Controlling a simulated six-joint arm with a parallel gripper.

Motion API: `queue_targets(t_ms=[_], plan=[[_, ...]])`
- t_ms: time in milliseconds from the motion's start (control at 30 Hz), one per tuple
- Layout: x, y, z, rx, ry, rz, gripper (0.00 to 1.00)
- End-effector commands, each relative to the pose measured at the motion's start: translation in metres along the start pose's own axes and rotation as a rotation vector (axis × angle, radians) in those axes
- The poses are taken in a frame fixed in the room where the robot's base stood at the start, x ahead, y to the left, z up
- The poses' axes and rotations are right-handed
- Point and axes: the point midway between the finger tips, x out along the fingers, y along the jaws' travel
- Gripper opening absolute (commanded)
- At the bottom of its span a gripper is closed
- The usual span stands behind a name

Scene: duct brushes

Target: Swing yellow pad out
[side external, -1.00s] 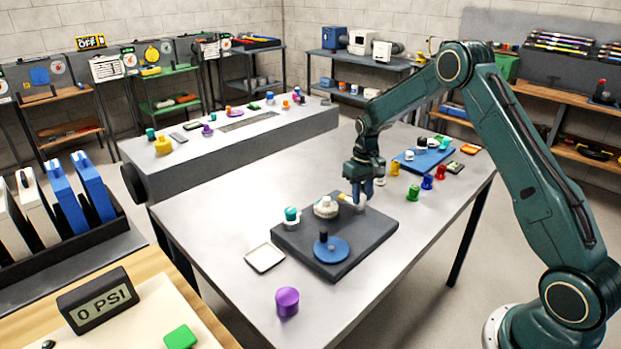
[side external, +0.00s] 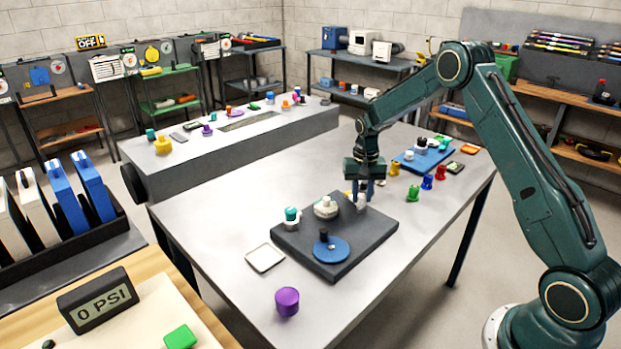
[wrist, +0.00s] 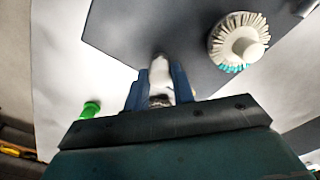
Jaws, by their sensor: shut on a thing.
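My gripper (side external: 361,193) is over the back right part of a dark base plate (side external: 345,262). In the wrist view its blue fingers (wrist: 160,92) are shut on a white rounded post (wrist: 159,70); the post also shows below the gripper in the side view (side external: 361,203). A white round brush (side external: 326,208), a teal-topped white piece (side external: 292,215) and a blue disc with a black knob (side external: 331,251) are on the plate. A bristled brush (wrist: 238,40) shows in the wrist view.
A white square tray (side external: 265,258) and a purple knob (side external: 287,301) lie on the table (side external: 205,225) to the left and front. Green (side external: 413,192), red (side external: 427,181) and yellow pieces stand right of the gripper. The table's left part is largely clear.

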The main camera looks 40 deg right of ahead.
Motion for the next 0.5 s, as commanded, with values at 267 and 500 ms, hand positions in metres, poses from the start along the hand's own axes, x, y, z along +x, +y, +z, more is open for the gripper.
queue_targets(t_ms=[267, 500], plan=[[-0.0005, -0.0003, -0.0001, -0.002, 0.001, -0.001, 0.47], [-0.0003, -0.0001, -0.0001, -0.002, 0.000, 0.000, 0.47]])
